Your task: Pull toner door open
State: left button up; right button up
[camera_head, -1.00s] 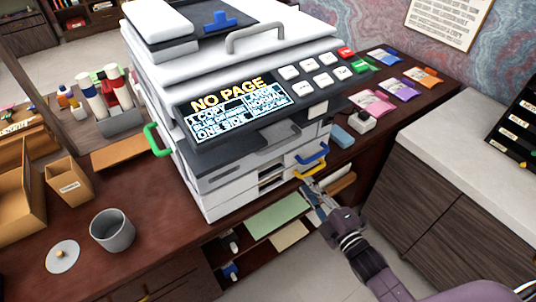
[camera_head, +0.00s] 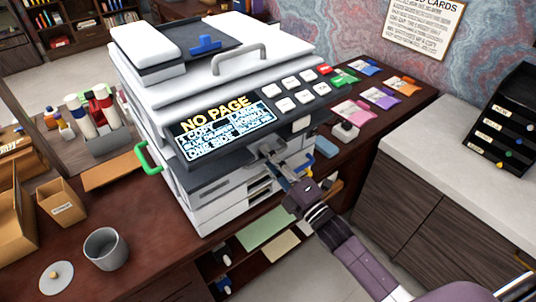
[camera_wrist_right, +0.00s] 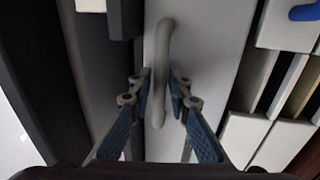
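A white and dark copier (camera_head: 215,90) stands on the desk, its lit panel reading "NO PAGE". A grey bar handle (camera_wrist_right: 161,70) is on a pale front panel (camera_wrist_right: 200,50), which I take for the toner door. My right gripper (camera_wrist_right: 161,88) has its two blue-padded fingers on either side of this handle, with small gaps; it looks open. In the head view the right gripper (camera_head: 271,156) is at the copier's front, just under the control panel, and hides most of the handle. The door looks closed. My left gripper is not in view.
A green handle (camera_head: 147,158) sticks out from the copier's left side. A blue handle (camera_wrist_right: 304,12) is beside the panel. A grey cup (camera_head: 105,249) stands on the desk at the left. Coloured packets (camera_head: 355,110) lie to the right. An open shelf with papers (camera_head: 265,228) is below.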

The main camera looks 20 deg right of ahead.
grip_shut()
dwell(0.4)
